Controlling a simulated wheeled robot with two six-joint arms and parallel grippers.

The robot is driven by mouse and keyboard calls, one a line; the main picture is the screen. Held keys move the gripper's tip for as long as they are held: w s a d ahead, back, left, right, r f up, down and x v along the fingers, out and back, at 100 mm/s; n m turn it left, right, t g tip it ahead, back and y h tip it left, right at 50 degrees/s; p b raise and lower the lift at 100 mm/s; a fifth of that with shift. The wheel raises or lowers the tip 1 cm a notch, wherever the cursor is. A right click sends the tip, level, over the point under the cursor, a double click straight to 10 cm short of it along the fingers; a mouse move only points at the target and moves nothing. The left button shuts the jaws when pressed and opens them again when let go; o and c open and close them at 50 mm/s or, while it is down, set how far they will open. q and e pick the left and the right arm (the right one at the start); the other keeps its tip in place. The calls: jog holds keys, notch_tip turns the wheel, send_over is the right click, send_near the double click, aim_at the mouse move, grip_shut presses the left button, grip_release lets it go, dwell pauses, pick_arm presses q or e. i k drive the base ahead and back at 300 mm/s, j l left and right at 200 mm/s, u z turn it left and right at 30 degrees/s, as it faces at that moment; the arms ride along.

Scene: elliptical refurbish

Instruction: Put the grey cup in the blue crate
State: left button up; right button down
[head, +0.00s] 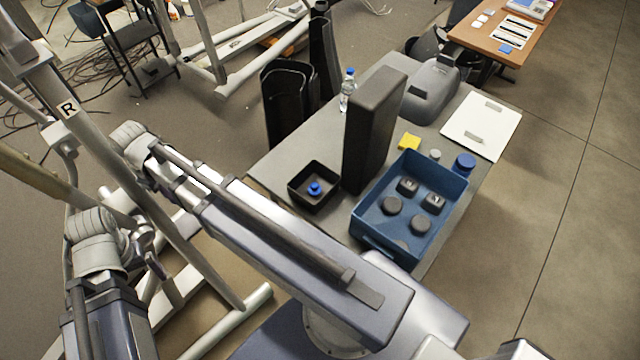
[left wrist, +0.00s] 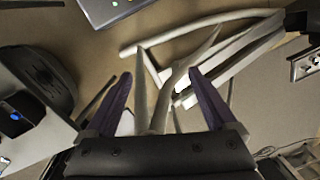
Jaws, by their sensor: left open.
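The grey cup (head: 435,155) looks like a small, light grey round thing on the grey table, just behind the blue crate's far wall. The blue crate (head: 365,238) stands at the table's near right and holds several dark grey round and square pieces. My left gripper (left wrist: 160,74) is open and empty in the left wrist view, above the floor and a white frame. It is well away from the cup and crate, which I cannot make out in that view. In the head view my left arm crosses the front, but its fingertips are not clear. My right gripper is not in view.
A tall black box (head: 373,130) stands left of the crate. A black tray (head: 330,206) with a blue piece (head: 314,188) is further left. A yellow block (head: 409,142), a blue round container (head: 464,163) and a bottle (head: 348,90) share the table.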

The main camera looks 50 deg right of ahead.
aim_at(377, 228)
jog(key=k+l+z, duration=0.15)
jog(key=k, duration=0.2)
jog(key=k+l+z, duration=0.15)
jog(key=k, duration=0.15)
jog(key=k+l+z, duration=0.1)
jog(key=l, duration=0.2)
jog(key=k+l+z, duration=0.1)
jog(key=l, duration=0.2)
jog(key=k+l+z, duration=0.1)
jog(key=l, duration=0.2)
